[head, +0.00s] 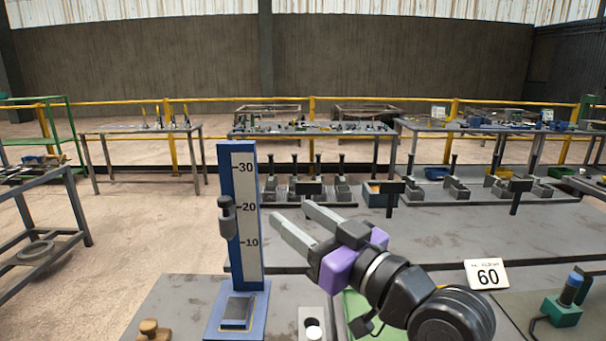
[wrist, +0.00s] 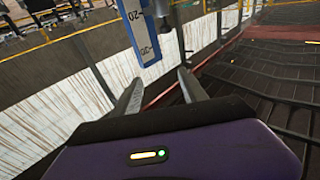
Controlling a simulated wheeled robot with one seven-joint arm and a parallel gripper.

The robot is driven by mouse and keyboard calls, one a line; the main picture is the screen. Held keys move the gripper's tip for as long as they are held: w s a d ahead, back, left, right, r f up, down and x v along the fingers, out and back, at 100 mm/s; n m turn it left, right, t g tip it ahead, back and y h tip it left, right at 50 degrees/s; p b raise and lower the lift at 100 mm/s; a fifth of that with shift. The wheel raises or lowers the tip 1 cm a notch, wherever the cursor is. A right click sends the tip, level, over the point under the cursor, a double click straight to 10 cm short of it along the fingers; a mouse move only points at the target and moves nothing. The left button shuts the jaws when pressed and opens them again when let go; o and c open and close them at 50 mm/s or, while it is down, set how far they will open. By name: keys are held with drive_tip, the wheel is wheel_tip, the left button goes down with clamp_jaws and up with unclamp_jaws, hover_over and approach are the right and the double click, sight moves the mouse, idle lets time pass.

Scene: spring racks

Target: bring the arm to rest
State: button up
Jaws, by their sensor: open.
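My gripper (head: 291,211) is raised above the near bench in the head view, its two grey fingers apart and nothing between them. It points up and to the left. The fingertips are just right of a blue upright scale (head: 248,195) marked 10, 20 and 30; I cannot tell the gap in depth. A dark slider (head: 227,216) sits on the scale's left edge near the 20 mark. In the wrist view, my gripper (wrist: 161,76) also shows open and empty, with the scale (wrist: 139,30) tilted beyond the fingertips.
The near bench (head: 180,295) holds a wooden knob (head: 149,329), a small block with a white round top (head: 313,326) and a green tray (head: 357,312) partly behind my arm. A "60" card (head: 487,274) and a blue-topped green device (head: 565,303) stand at right. Racks (head: 320,188) stand behind.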

drive_tip(key=s+d+f+m+t+h, duration=0.7)
drive_tip(key=s+d+f+m+h, duration=0.4)
drive_tip(key=s+d+f, duration=0.4)
drive_tip(key=s+d+f+n+g, duration=0.1)
drive_tip(key=s+f, duration=0.3)
drive_tip(key=s, duration=0.5)
drive_tip(key=s+d+f+n+g+h, duration=0.1)
drive_tip(key=s+d+f+g, duration=0.1)
drive_tip(key=s+f, duration=0.3)
drive_tip(key=s+d+f+g, duration=0.2)
drive_tip(key=s+f+g, duration=0.1)
drive_tip(key=s, duration=1.1)
drive_tip(key=shift+d+f+n+g+h, duration=0.2)
drive_tip(key=shift+f+n+g+h, duration=0.2)
drive_tip(key=shift+f, duration=0.35)
